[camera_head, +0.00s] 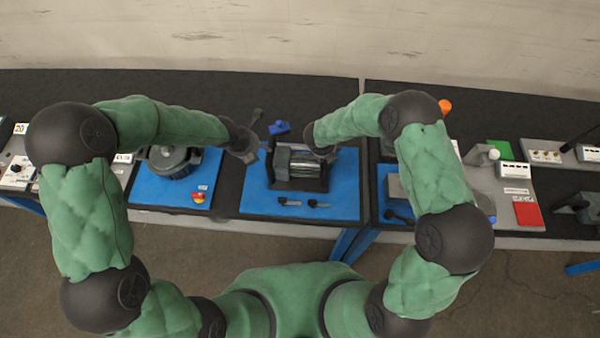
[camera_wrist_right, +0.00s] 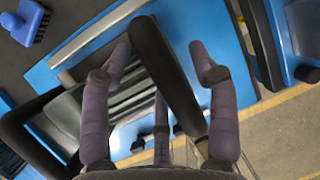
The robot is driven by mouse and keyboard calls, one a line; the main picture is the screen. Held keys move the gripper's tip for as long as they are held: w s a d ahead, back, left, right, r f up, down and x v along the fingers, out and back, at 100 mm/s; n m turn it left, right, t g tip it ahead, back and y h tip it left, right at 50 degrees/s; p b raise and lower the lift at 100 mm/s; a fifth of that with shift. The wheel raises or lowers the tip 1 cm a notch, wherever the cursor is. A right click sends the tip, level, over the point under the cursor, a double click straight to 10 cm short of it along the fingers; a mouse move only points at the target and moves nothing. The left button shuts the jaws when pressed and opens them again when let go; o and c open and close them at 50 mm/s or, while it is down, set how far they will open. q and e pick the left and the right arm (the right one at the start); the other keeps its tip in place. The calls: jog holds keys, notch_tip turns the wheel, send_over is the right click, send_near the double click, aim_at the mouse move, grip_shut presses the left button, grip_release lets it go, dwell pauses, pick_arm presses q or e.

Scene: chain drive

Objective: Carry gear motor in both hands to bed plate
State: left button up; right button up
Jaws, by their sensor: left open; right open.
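The gear motor (camera_head: 306,172), a grey finned body in a dark frame with handle bars, sits on a blue mat in the middle of the head view. My left gripper (camera_head: 262,131) is open just beyond the motor's left end, apart from it. My right gripper is open at the motor's right end; its fingers are largely hidden by the arm in the head view. In the right wrist view the right gripper (camera_wrist_right: 158,48) has its fingers on either side of a black handle bar (camera_wrist_right: 165,75), not closed on it. I cannot tell which surface is the bed plate.
The blue mat (camera_head: 255,205) also bears two small dark tools at its front. A blue brush (camera_head: 279,127) lies behind the motor. A round dark machine (camera_head: 168,160) and a red-yellow button (camera_head: 198,197) are to the left. A table seam runs right of the mat.

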jog(key=v, duration=1.2)
dwell(0.4)
